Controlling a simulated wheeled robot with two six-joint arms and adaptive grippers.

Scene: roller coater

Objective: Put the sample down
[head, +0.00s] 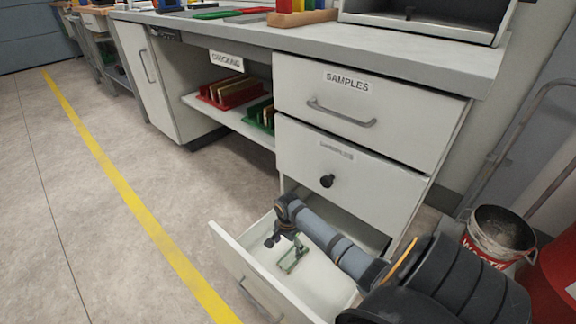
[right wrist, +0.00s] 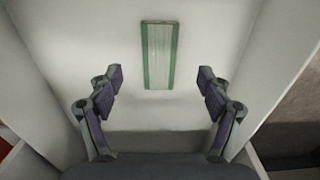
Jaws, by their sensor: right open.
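The sample, a flat pale panel with green long edges (right wrist: 159,56), lies on the white drawer floor in the right wrist view. In the head view it shows small and partly covered beneath my gripper (head: 293,260). The bottom drawer (head: 240,262) is pulled out. My right gripper (head: 284,240) reaches down into it. In the right wrist view its two fingers (right wrist: 160,82) are spread wide, with clear gaps between them and the panel, and nothing is held. My left gripper is not in view.
Above are a closed drawer labelled SAMPLES (head: 365,105) and a closed drawer with a black knob (head: 345,175). A waste bin (head: 500,238) stands at the right. Red (head: 232,92) and green racks (head: 262,115) sit on the shelf. The floor at left is clear.

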